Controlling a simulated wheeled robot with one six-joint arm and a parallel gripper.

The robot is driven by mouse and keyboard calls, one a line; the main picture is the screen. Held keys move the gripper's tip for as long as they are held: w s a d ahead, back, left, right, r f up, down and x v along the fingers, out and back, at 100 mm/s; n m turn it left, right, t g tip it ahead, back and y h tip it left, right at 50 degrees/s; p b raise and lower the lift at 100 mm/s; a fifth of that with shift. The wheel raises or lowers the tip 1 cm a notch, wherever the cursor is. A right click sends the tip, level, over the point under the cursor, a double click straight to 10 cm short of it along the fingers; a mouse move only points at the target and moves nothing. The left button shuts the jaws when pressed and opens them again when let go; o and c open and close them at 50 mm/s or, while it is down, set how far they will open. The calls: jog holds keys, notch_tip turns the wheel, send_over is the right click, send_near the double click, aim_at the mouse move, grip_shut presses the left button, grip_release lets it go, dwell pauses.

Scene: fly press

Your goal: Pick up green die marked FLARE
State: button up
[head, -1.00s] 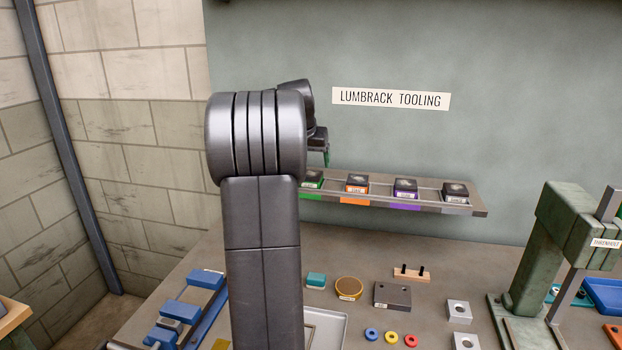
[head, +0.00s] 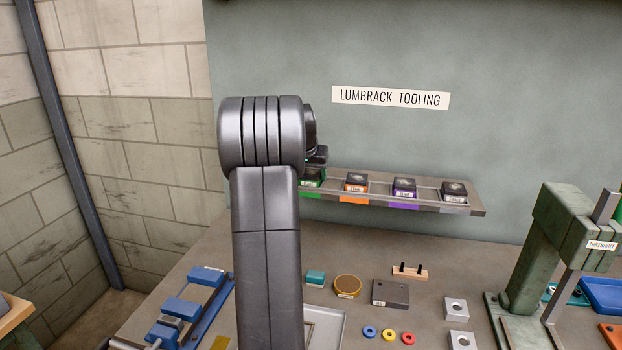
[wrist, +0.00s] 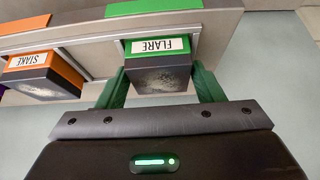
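The green die marked FLARE (wrist: 157,65) is a dark block with a green band and a white label, on the shelf. In the wrist view it lies between the two green fingers of my gripper (wrist: 158,88), which are spread to either side of it. A thin gap shows at the fingers, so I cannot see them pressing on the die. In the head view the FLARE die (head: 312,178) is partly hidden behind my arm, and the fingers are hidden there.
The orange STAKE die (wrist: 42,75) stands beside it. A purple die (head: 404,187) and a grey-labelled die (head: 454,191) are farther right on the shelf (head: 476,207). Below, the bench holds a teal block (head: 315,278), a round brass piece (head: 347,286) and the green press (head: 540,240).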

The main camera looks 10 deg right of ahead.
jog(key=c, duration=1.1)
jog(key=shift+r, duration=0.1)
